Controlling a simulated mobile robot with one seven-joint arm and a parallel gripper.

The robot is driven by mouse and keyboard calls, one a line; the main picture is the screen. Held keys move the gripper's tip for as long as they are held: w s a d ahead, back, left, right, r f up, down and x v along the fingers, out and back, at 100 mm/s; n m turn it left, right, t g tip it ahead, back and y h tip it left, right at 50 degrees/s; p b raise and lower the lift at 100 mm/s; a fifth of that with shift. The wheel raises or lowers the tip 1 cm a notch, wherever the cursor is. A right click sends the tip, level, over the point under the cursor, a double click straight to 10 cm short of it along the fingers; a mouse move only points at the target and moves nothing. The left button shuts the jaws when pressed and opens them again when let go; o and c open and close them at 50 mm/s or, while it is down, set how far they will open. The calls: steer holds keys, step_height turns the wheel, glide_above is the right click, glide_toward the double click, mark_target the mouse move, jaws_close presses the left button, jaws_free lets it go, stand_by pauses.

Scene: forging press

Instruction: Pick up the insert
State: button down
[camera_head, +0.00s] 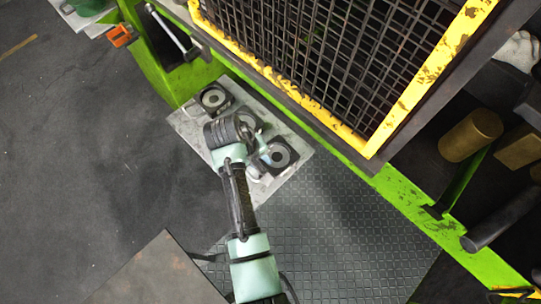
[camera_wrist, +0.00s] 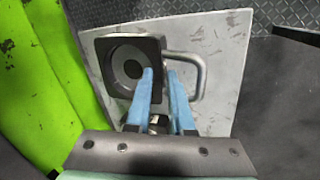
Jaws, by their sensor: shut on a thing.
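The insert is a dark square block with a grey round centre and a metal loop handle on one side. In the wrist view the insert (camera_wrist: 104,60) lies just beyond my fingers, with its handle (camera_wrist: 202,72) to their right. My gripper (camera_wrist: 160,76) has its two blue fingers on either side of the block's handle-side edge and is shut on it. The exact contact is partly hidden by the fingers. In the head view my gripper (camera_head: 262,147) reaches down beside the dark block (camera_head: 280,153) on the right of the pale plate.
A similar dark block (camera_head: 213,97) sits on the upper left of the pale plate (camera_head: 188,127). The green press frame (camera_head: 165,75) and yellow-edged mesh guard (camera_head: 310,100) stand close behind. A brown surface (camera_head: 160,275) is at the lower left. Open dark floor (camera_head: 80,150) lies left.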

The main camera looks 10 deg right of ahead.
steer(key=shift+w+r, duration=0.1)
steer(key=shift+r, duration=0.1)
step_height(320, 180, up, 10)
steer(key=f+b, duration=0.1)
steer(key=b, duration=0.1)
steer(key=s+a+m, duration=0.1)
steer(key=s+a+f+m+b, duration=0.1)
steer(key=s+f+m+b, duration=0.1)
steer(key=s, duration=0.1)
steer(key=shift+a+f+g, duration=0.1)
steer(key=shift+a+g, duration=0.3)
steer(key=shift+s+f+m+b, duration=0.25)
steer(key=shift+s+f+m, duration=0.1)
steer(key=shift+s, duration=0.2)
steer(key=shift+s+f+m+b, duration=0.2)
steer(key=shift+s+f+m, duration=0.15)
steer(key=shift+s, duration=0.15)
steer(key=shift+s+a+g, duration=0.1)
steer(key=shift+g, duration=0.2)
